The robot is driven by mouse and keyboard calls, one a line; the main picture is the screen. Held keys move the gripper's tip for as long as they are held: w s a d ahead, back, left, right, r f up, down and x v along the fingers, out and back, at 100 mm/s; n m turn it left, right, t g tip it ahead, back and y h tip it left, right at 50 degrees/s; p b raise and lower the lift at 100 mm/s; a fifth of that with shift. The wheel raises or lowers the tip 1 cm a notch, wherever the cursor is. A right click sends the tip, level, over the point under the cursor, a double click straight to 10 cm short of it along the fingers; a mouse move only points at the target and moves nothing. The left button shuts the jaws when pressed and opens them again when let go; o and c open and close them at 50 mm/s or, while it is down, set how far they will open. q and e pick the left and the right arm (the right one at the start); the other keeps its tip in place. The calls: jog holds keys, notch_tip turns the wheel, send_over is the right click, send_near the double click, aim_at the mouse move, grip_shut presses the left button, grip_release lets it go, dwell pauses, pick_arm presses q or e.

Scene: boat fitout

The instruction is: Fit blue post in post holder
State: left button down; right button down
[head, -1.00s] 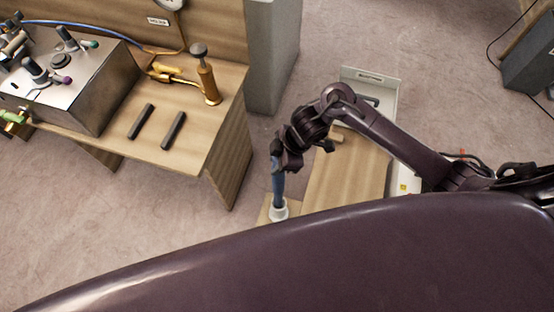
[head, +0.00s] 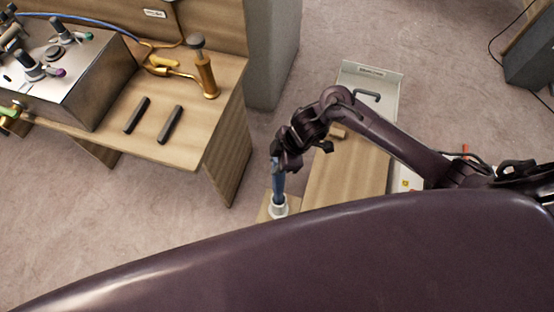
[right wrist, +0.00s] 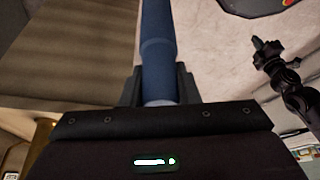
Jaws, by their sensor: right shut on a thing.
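The blue post (head: 278,180) stands nearly upright in the head view, its upper end at my right gripper (head: 284,161). The gripper is shut on it; in the right wrist view the blue post (right wrist: 158,60) runs between the fingers. The post's lower end meets a pale round post holder (head: 279,208) on a small wooden board. I cannot tell how deep the post sits in it. My dark body hides the area just below.
A wooden bench (head: 190,140) at left carries a metal control box (head: 75,85), two dark bars and a brass fitting (head: 206,75). A wooden surface (head: 345,175) with a pale tray (head: 385,85) lies under my right arm. A grey block (head: 272,50) stands behind; carpet is clear between.

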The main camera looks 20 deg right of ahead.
notch_tip(320, 180, down, 10)
jog(key=b, duration=0.6)
jog(key=shift+b, duration=0.3)
dwell(1.3)
jog(key=shift+w+a, duration=0.1)
dwell(0.3)
jog(key=c, duration=1)
grip_release()
jog(key=shift+f, duration=0.1)
jog(key=p+v, duration=0.1)
jog(key=v, duration=0.7)
